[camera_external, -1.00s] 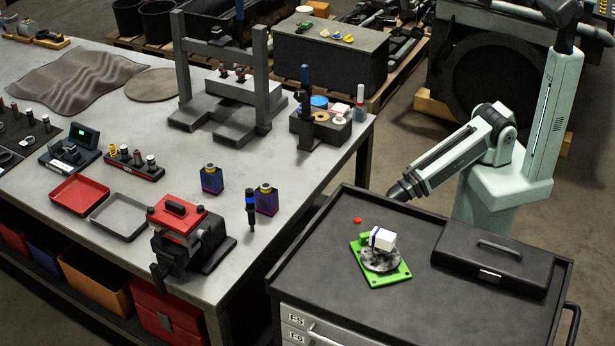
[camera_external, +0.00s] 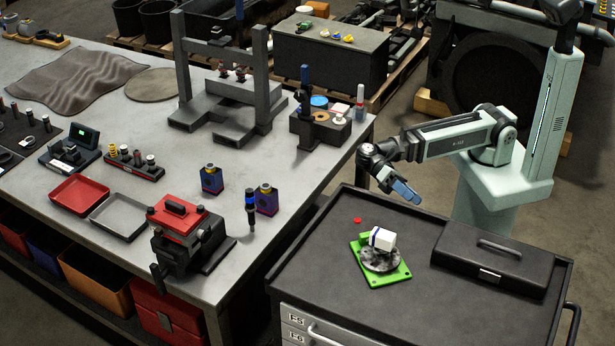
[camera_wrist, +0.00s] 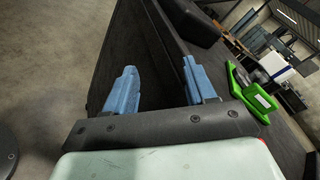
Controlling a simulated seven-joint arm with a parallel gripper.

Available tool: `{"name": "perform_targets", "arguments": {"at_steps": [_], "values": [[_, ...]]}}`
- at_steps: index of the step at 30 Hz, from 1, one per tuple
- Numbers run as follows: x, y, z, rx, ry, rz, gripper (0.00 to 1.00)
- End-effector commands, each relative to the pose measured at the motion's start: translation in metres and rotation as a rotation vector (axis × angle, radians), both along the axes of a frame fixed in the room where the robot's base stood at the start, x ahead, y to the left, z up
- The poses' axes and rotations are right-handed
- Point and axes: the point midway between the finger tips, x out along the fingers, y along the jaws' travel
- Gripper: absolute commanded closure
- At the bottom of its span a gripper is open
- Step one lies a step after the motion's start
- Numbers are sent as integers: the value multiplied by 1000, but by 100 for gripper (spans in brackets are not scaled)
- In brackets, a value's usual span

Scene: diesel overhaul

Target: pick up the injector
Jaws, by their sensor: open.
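My gripper (camera_external: 407,192) is in the air above the back edge of the dark cart, well to the right of the injector. In the wrist view its two blue fingers (camera_wrist: 158,88) are apart with nothing between them. The injector is not recognisable in the wrist view.
On the cart (camera_external: 330,255) stand a green fixture with a white block (camera_external: 382,240) and a dark case (camera_external: 490,258). The green fixture also shows in the wrist view (camera_wrist: 245,92). A red vise (camera_external: 183,228) is left of the injector. A press frame (camera_external: 185,75) stands farther back.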

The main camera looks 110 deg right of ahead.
Motion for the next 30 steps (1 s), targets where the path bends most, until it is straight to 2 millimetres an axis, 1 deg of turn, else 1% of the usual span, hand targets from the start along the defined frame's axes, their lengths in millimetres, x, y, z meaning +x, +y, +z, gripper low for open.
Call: {"name": "perform_targets", "arguments": {"at_steps": [1, 5, 6, 9, 11, 14, 15, 17, 18, 21, 27, 30], "values": [[10, -1, 14, 17, -4, -32, 45], [37, -4, 47, 59, 11, -144, 45], [50, -5, 59, 75, 24, -195, 45], [81, -9, 76, 99, 73, -327, 45], [100, -11, 80, 109, 110, -407, 45], [133, -16, 81, 122, 178, -546, 45], [147, -19, 80, 128, 208, -606, 45], [169, -25, 78, 139, 255, -699, 45], [184, -30, 76, 148, 286, -762, 45], [216, -45, 70, 179, 361, -910, 45], [270, -81, 59, 263, 488, -1173, 45], [292, -100, 51, 316, 551, -1294, 45]]}}
